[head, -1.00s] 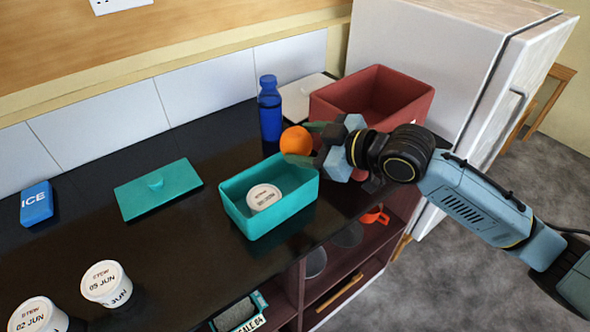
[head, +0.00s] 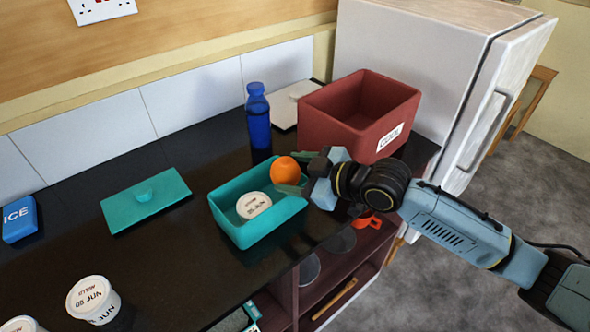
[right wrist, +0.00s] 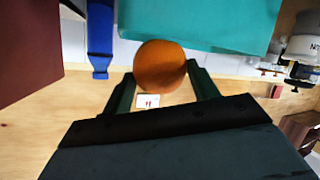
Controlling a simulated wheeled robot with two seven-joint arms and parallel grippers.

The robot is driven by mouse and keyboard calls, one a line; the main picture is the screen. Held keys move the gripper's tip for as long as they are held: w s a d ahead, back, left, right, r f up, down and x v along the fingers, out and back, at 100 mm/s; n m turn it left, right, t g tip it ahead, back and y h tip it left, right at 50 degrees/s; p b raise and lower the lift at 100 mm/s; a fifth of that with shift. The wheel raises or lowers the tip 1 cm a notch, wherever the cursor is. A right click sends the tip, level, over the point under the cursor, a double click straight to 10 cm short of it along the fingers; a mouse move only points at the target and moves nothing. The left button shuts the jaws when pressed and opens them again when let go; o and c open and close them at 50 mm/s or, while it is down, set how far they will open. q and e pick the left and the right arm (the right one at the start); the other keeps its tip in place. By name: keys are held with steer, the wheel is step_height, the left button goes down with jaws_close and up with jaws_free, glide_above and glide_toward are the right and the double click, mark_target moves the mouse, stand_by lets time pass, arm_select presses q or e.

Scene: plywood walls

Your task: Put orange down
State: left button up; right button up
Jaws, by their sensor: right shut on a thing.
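My right gripper (head: 292,180) is shut on the orange (head: 285,170) in the head view. It holds the orange at the right end of the teal open box (head: 268,232), at about the height of its rim or above; the exact gap cannot be told. In the right wrist view the orange (right wrist: 160,66) sits between the two dark green fingers, beside the teal box (right wrist: 200,20). A white-lidded tub (head: 253,205) stands inside the box. My left gripper is not in view.
A dark red bin (head: 358,105) stands behind my right gripper, and a blue bottle (head: 258,116) left of it. A teal lid (head: 146,199), a blue ice pack (head: 19,219) and white tubs (head: 93,299) lie further left. The black counter (head: 150,255) has bare room between them.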

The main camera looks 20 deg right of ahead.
steer(key=shift+f, duration=0.25)
steer(key=o, duration=1.1)
steer(key=shift+c, duration=0.2)
steer(key=shift+r, duration=0.25)
steer(key=v, duration=1.2)
steer(key=shift+r, duration=0.35)
